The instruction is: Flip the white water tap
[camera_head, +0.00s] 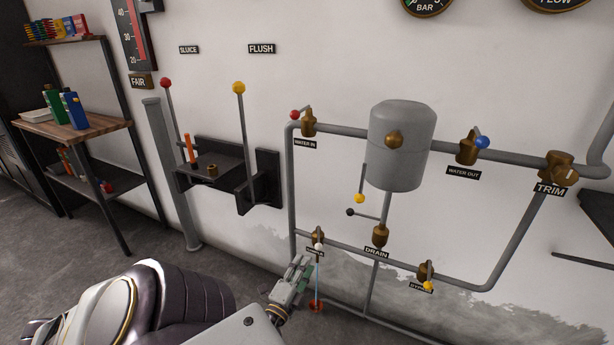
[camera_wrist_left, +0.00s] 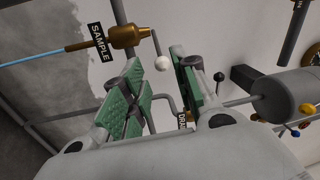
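The white tap has a small white ball knob (camera_head: 319,246) on a bent lever. It sits on a brass valve (camera_head: 317,236) low on the left pipe. In the left wrist view the white ball (camera_wrist_left: 162,63) shows beside the brass valve (camera_wrist_left: 125,36) and its SAMPLE label (camera_wrist_left: 101,43). My left gripper (camera_head: 301,267) is just below and left of the knob in the head view. In the left wrist view its green-padded fingers (camera_wrist_left: 156,75) are apart, with the ball showing past the gap between the tips. No contact is visible. My right gripper is out of view.
A grey tank (camera_head: 402,150) hangs above.

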